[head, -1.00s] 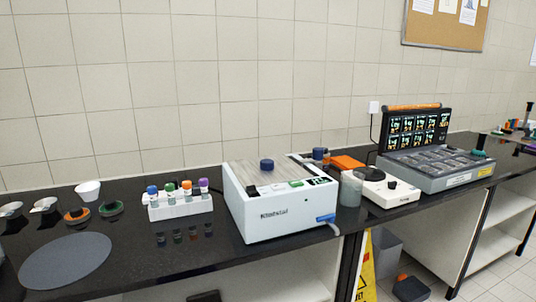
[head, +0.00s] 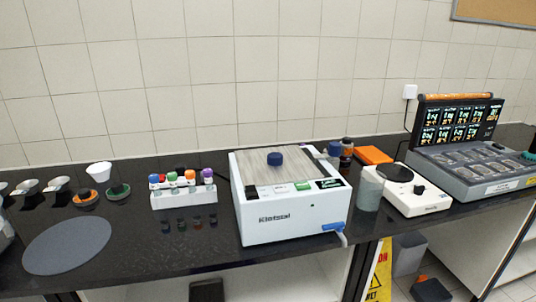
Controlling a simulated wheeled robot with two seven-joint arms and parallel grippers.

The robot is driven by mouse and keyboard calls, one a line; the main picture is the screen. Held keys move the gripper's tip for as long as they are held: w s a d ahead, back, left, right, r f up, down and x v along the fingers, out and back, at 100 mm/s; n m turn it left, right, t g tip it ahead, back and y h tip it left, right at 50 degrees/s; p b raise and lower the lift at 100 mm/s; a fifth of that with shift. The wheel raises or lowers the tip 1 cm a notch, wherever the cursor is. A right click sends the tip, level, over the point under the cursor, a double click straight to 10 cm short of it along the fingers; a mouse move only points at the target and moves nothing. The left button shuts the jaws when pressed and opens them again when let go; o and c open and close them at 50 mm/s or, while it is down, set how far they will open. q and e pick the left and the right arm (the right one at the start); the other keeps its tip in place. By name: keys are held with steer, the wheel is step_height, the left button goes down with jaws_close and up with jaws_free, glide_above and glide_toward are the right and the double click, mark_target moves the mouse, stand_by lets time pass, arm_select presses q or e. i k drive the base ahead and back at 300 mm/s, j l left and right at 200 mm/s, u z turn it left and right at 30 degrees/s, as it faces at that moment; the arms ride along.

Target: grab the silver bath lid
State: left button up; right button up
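The silver bath lid (head: 292,158) lies flat on top of the white water bath box (head: 292,217) on the black counter. A dark blue round knob (head: 275,159) stands up from the lid. A small display and a green-lit panel sit along the front of the bath top. A blue tap sticks out at the bath's lower right front. Neither of my grippers shows in the head view.
Left of the bath stands a white rack (head: 184,197) of colour-capped bottles. A grey round mat (head: 68,244) lies at the front left. A hotplate-like white device (head: 414,192), a frosted beaker (head: 369,190) and an orange box (head: 374,155) stand to the right.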

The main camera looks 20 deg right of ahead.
mark_target(265, 166)
steer(key=i+l+u, duration=0.15)
steer(key=l+u, duration=0.25)
steer(key=l, duration=0.7)
steer(key=l+u, duration=0.45)
steer(key=l, duration=0.7)
